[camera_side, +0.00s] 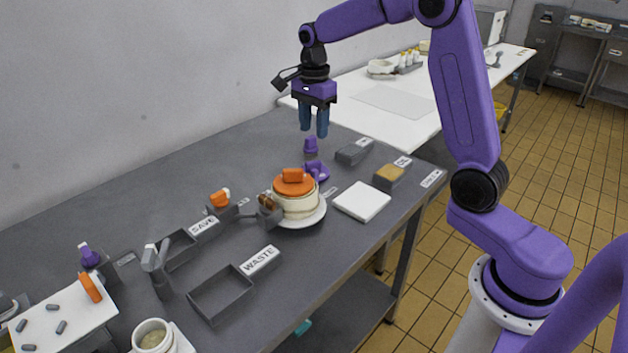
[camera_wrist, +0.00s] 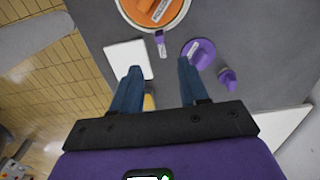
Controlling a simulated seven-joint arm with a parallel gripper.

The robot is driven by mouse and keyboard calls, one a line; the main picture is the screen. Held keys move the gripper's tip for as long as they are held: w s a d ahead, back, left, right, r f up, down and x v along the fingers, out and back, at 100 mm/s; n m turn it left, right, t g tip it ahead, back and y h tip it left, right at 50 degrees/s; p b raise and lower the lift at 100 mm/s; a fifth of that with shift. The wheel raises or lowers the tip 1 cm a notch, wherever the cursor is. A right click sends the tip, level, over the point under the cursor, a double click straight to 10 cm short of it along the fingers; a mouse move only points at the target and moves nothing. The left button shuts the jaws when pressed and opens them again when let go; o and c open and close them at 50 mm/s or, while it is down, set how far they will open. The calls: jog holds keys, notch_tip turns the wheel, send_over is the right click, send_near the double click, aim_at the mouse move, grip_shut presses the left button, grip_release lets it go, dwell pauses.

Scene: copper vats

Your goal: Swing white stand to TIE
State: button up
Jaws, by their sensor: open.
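A white round stand (camera_side: 316,218) sits on the grey table under a cream round vessel (camera_side: 296,202) with an orange lid (camera_side: 293,184). The lid and the pale rim (camera_wrist: 124,14) show at the top of the wrist view. A small purple tab with a white label (camera_wrist: 160,43) juts from the rim's edge there. I cannot read TIE on any label. My gripper (camera_side: 314,132) is open and empty, pointing down, well above the table and beyond the stand. In the wrist view my gripper (camera_wrist: 159,69) has its fingers apart with nothing between them.
A purple lid-like piece (camera_wrist: 199,53) and a small purple knob (camera_wrist: 227,78) lie near the stand. A white square pad (camera_side: 362,201) is right of it. Open grey trays marked SAVE (camera_side: 180,249) and WASTE (camera_side: 220,293) are to the left.

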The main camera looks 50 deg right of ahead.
aim_at(314, 180)
notch_tip(314, 180, down, 16)
jog(key=shift+f, duration=0.1)
dwell(0.4)
grip_shut()
